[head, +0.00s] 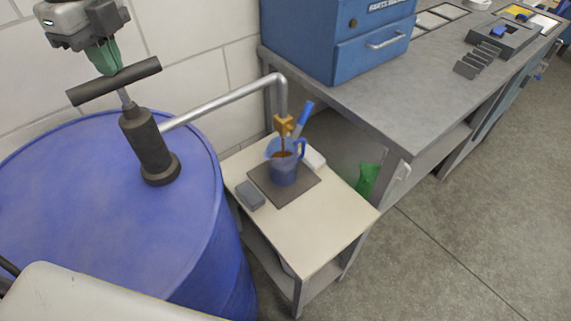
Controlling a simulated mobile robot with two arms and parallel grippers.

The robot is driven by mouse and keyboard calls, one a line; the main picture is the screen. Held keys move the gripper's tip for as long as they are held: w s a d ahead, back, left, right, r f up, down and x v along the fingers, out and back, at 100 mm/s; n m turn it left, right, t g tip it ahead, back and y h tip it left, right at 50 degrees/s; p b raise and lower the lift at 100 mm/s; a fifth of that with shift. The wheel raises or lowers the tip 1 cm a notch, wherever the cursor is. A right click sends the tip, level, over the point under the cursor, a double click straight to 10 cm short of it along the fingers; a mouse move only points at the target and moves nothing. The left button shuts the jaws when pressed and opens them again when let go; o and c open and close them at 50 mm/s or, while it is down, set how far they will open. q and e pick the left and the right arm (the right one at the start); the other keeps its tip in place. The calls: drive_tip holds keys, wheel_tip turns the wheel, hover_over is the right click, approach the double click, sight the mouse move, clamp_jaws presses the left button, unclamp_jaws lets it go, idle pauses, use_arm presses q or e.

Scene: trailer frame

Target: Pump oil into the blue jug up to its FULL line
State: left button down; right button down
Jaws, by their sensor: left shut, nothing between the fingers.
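The blue jug (285,175) stands upright on a dark square mat (308,186) on a small pale table. Its handle points right. A brass spout (283,124) hangs over its mouth, and a brown oil stream (283,146) falls from it into the jug. Brown shows inside the mouth; the oil level and FULL line cannot be made out. The dark hand pump (150,148) stands on a blue drum (75,190), with a black T-bar handle (140,73) raised on its rod. My left gripper (105,68) is shut, green fingers down at the T-bar's top. My right gripper is out of view.
A grey pipe (225,102) runs from the pump to the spout. A grey block (250,194) and a white block (314,157) sit beside the mat. A workbench (395,95) with a blue cabinet (340,50) stands right. The small table's front (300,240) is clear.

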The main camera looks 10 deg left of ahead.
use_arm(q)
wheel_tip(320, 180, up, 12)
drive_tip(key=p, duration=0.7)
drive_tip(key=shift+f+p, duration=0.15)
drive_tip(key=shift+p, duration=0.25)
drive_tip(key=shift+f, duration=0.1)
idle(0.6)
drive_tip(key=shift+f+b, duration=5.3)
drive_tip(key=shift+f, duration=0.65)
wheel_tip(320, 180, up, 12)
drive_tip(key=p, duration=0.8)
drive_tip(key=shift+p, duration=0.4)
drive_tip(key=shift+f+b, duration=1)
drive_tip(key=shift+f, duration=0.15)
